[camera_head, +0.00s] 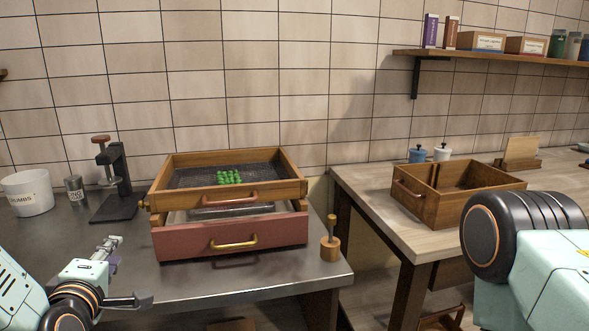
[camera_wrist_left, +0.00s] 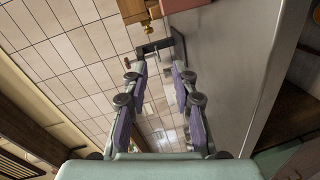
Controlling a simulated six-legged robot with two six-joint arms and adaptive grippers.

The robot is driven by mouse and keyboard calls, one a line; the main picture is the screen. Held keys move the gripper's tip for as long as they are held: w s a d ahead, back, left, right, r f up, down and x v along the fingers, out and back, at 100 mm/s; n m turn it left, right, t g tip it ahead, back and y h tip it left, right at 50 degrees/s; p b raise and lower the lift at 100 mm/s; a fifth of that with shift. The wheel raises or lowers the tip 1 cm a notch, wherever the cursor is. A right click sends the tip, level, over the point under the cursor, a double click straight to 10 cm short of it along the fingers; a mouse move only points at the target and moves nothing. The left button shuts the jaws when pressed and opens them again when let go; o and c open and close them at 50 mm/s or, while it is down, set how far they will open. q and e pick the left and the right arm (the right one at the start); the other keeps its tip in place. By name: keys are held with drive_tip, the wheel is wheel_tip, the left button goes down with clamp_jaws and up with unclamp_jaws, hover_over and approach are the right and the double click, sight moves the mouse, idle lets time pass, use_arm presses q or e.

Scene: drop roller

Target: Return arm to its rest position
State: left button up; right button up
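My left gripper (camera_head: 124,271) is at the lower left of the head view, over the front left of the metal table (camera_head: 150,285). Its two fingers are spread, with nothing between them. The left wrist view also shows the fingers (camera_wrist_left: 159,80) apart and empty. Part of my right arm shows at the right edge of the head view, but its gripper is out of frame.
A wooden tray with green balls (camera_head: 230,177) sits atop a red drawer box (camera_head: 230,238). A black press (camera_head: 115,180), a white tub (camera_head: 27,192) and a wooden peg (camera_head: 330,245) stand near. An open wooden box (camera_head: 455,204) sits on the right table (camera_head: 375,190).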

use_arm(q)
drive_tip(key=s+d+f+m+g+h, duration=0.2)
drive_tip(key=s+d+f+m+g, duration=0.3)
drive_tip(key=f, duration=0.4)
drive_tip(key=s+d+f+m+g+h, duration=0.2)
drive_tip(key=s+d+f+m+g, duration=0.1)
drive_tip(key=s+f+m, duration=0.5)
drive_tip(key=s+d+f+m+g, duration=0.1)
drive_tip(key=s+f+m+g, duration=0.1)
drive_tip(key=s+f+g, duration=0.2)
drive_tip(key=s+d+f+m+g, duration=0.1)
drive_tip(key=s+f+m+g, duration=0.1)
drive_tip(key=s+f, duration=0.9)
drive_tip(key=s+g, duration=0.1)
drive_tip(key=s, duration=0.5)
drive_tip(key=shift+s+d+m+g, duration=0.2)
drive_tip(key=shift+s+m+g, duration=0.1)
drive_tip(key=shift+m+g, duration=0.1)
